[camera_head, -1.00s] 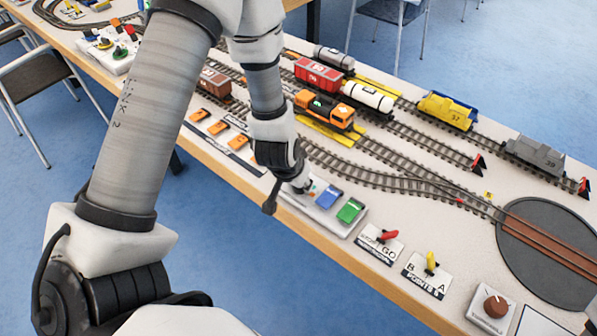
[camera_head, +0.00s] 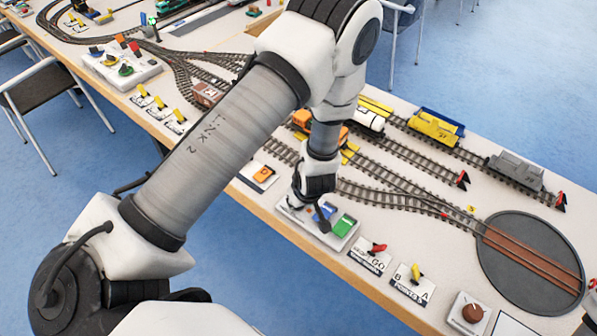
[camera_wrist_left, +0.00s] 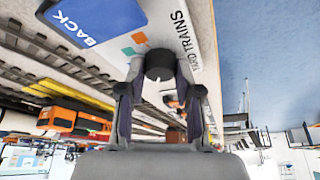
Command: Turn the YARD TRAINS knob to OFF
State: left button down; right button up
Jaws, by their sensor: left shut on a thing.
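The YARD TRAINS knob (camera_wrist_left: 159,64) is a dark round knob in the left wrist view. It is between the fingertips of my left gripper (camera_wrist_left: 160,84), which is shut on it. The YARD TRAINS label (camera_wrist_left: 182,42) is beside it on a white panel. An orange square (camera_wrist_left: 140,38) and a teal square (camera_wrist_left: 128,51) lie on the panel near the knob. In the head view, my left gripper (camera_head: 304,204) is low over the left part of the panel (camera_head: 341,242), and the knob is hidden. The knob's exact setting cannot be read. My right gripper is not in view.
A blue button (camera_head: 325,212) and a green button (camera_head: 344,226) are close right of my gripper. A red lever (camera_head: 377,249), a yellow lever (camera_head: 416,272) and a brown knob (camera_head: 473,313) follow along the front edge. Tracks with an orange locomotive (camera_head: 325,136) lie behind.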

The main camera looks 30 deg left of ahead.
pick_arm(q)
jog(key=n+p, duration=0.1)
jog(key=p, duration=0.1)
jog(key=n+g+p, duration=0.1)
jog(key=n+p, duration=0.1)
jog(key=shift+r+p, duration=0.3)
jog(key=shift+p, duration=0.1)
jog(key=shift+f+n+g+y+p, duration=0.3)
jog(key=shift+n+g+p, duration=0.2)
jog(key=shift+n+p, duration=0.6)
jog(key=shift+w, duration=0.1)
jog(key=c, duration=0.8)
grip_release()
jog(key=v, duration=1.2)
